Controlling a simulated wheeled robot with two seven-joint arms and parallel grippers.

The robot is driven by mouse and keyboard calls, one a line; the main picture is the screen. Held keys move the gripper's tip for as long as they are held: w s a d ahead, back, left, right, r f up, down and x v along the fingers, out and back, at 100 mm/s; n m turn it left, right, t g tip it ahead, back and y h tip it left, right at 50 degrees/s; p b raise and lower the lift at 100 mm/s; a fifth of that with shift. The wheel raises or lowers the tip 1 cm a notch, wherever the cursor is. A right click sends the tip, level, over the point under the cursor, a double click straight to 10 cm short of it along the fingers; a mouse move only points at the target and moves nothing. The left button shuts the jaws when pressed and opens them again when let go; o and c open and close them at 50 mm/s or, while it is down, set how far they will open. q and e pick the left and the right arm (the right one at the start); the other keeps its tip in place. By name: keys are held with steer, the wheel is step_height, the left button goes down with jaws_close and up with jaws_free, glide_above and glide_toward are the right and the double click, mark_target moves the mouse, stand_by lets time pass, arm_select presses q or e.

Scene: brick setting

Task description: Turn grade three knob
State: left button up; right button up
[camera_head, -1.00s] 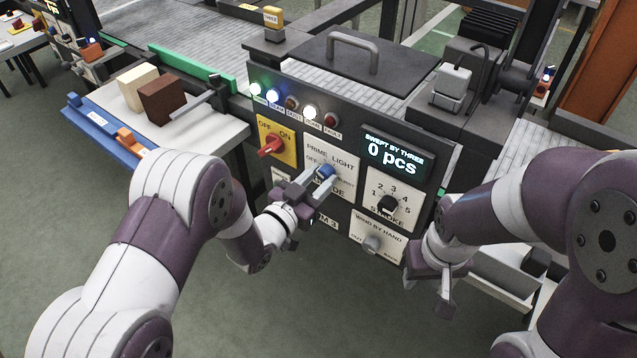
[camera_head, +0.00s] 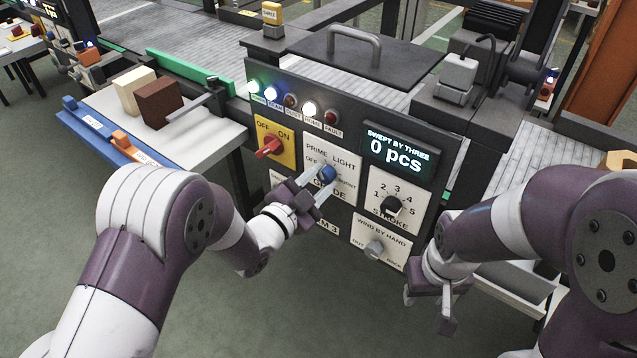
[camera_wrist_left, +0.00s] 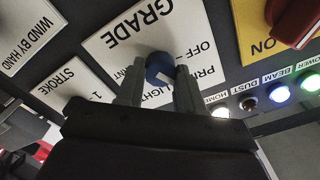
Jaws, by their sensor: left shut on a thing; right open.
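The grade knob (camera_head: 327,174) is a round blue knob on a white plate marked PRIME, LIGHT, OFF and GRADE, on the front of a dark control panel. My left gripper (camera_head: 319,184) reaches it from the lower left and is shut on it. In the left wrist view the blue knob (camera_wrist_left: 160,68) sits between the two grey fingertips (camera_wrist_left: 158,84), and its plate appears upside down. The fingers hide part of the plate's lettering, and I cannot read the knob's exact setting. My right gripper (camera_head: 440,307) is open and empty, below and right of the panel.
A red OFF/ON switch (camera_head: 269,147) sits to the left. A black STROKE knob (camera_head: 392,207) and a grey WIND BY HAND knob (camera_head: 374,249) are to the right. The display (camera_head: 397,153) reads 0 pcs. White and brown blocks (camera_head: 157,103) stand on the left table.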

stand_by(0.4)
arm_select(q)
steer(key=o, duration=1)
steer(key=shift+o, duration=0.2)
steer(key=v, duration=1.2)
steer(key=shift+s+a, duration=0.2)
steer(key=shift+s, duration=0.1)
